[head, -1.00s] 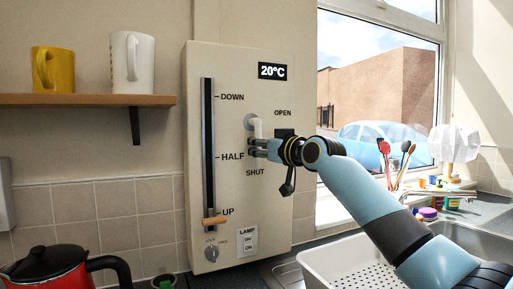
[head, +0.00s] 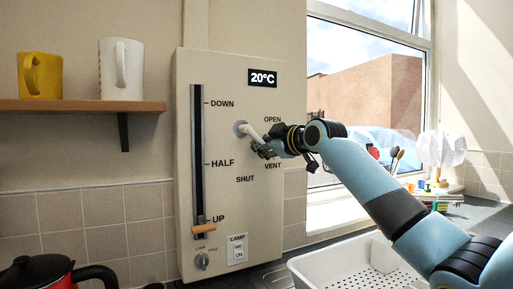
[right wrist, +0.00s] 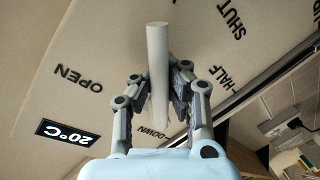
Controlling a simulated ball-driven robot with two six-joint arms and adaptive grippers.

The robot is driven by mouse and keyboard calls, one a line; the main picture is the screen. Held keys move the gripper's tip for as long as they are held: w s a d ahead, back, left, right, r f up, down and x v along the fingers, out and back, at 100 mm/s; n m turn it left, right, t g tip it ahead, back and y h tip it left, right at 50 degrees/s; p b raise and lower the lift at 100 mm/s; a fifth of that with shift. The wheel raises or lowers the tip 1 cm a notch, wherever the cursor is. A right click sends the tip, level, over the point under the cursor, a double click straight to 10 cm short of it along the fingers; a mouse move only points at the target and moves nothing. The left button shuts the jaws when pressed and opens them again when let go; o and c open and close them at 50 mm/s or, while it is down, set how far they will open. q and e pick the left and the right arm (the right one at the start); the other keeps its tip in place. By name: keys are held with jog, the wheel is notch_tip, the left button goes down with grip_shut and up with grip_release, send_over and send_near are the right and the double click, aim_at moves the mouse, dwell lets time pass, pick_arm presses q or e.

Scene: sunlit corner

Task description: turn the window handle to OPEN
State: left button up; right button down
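The window handle (head: 252,134) is a pale bar on a round pivot on the beige wall panel (head: 215,75). It slants down and right from the pivot, between the OPEN label (head: 272,119) and the VENT label (head: 272,166). The SHUT label (head: 245,180) is below. My right gripper (head: 264,148) is at the handle's free end. In the right wrist view the handle (right wrist: 157,60) runs between the two fingers (right wrist: 159,92), which close on it from both sides. My left gripper is not in view.
The panel also has a slider with an orange knob (head: 204,229), a lamp switch (head: 238,250) and a small dial (head: 201,262). A shelf (head: 80,105) with two mugs is at left. A red kettle (head: 40,272) and white dish rack (head: 335,268) stand below.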

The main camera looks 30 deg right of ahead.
jog(key=n+p, duration=0.1)
jog(key=n, duration=0.1)
jog(key=d+r+n+h+p, duration=0.1)
jog(key=shift+d+r+n+g, duration=0.15)
jog(key=shift+r+n+g, duration=0.15)
jog(key=shift+n, duration=0.1)
jog(key=shift+s+d+r+n+h+p, duration=0.1)
jog(key=shift+r+n+h+p, duration=0.25)
jog(key=shift+n+p, duration=0.5)
jog(key=shift+d+r+n+h+p, duration=0.15)
jog(key=shift+r+n+p, duration=0.35)
jog(key=shift+n+p, duration=0.3)
jog(key=c, duration=1.4)
grip_release()
jog(key=shift+s+r, duration=0.3)
jog(key=shift+o, duration=0.7)
jog(key=shift+w, duration=0.2)
jog(key=shift+r, duration=0.1)
jog(key=s+r, duration=0.2)
jog(key=s, duration=0.9)
jog(key=shift+s+a, duration=0.4)
